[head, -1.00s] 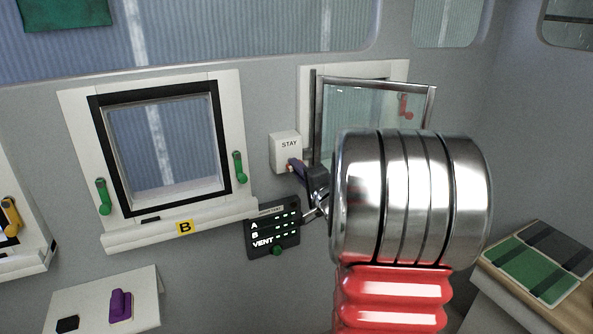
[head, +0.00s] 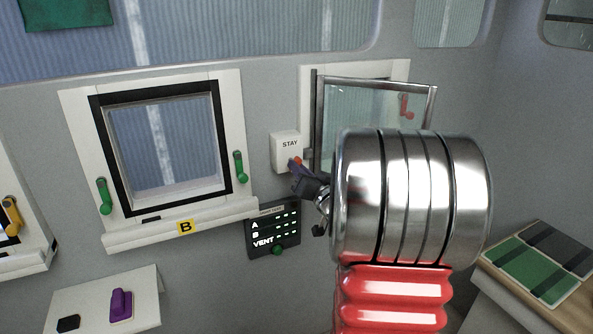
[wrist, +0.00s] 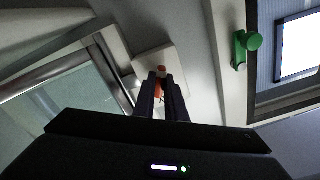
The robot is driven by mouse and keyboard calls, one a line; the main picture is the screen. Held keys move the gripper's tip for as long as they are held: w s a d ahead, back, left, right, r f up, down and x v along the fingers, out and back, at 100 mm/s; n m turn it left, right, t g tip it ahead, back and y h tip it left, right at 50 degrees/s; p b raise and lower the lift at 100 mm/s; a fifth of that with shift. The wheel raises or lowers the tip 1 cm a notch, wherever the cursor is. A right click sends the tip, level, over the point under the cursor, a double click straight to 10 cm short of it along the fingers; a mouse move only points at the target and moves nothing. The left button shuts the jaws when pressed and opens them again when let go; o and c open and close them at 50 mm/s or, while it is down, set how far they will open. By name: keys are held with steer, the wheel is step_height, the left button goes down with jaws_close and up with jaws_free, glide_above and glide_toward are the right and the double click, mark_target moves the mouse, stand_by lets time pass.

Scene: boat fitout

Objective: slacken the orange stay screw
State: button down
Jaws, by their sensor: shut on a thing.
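The orange stay screw (head: 297,161) sits at the lower part of the white STAY box (head: 285,147) on the wall. My gripper (head: 296,170) reaches it from below right, and its fingertips are at the screw. In the wrist view, the orange screw (wrist: 160,84) shows between the two dark fingers of my gripper (wrist: 161,92), which are shut on it. The white box (wrist: 150,62) lies behind the fingers. The fingers hide part of the screw.
The vent window's metal-framed pane (head: 370,112) stands swung open right of the box. Window B (head: 160,140) with green handles (head: 240,166) is at left. A dark display panel (head: 272,232) hangs below the box. A bench with panels (head: 540,270) is at lower right.

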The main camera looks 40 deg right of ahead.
steer(key=n, duration=2.2)
steer(key=shift+w+a+n, duration=0.1)
steer(key=shift+n, duration=0.2)
steer(key=c, duration=2.2)
jaws_free()
steer(key=o, duration=0.4)
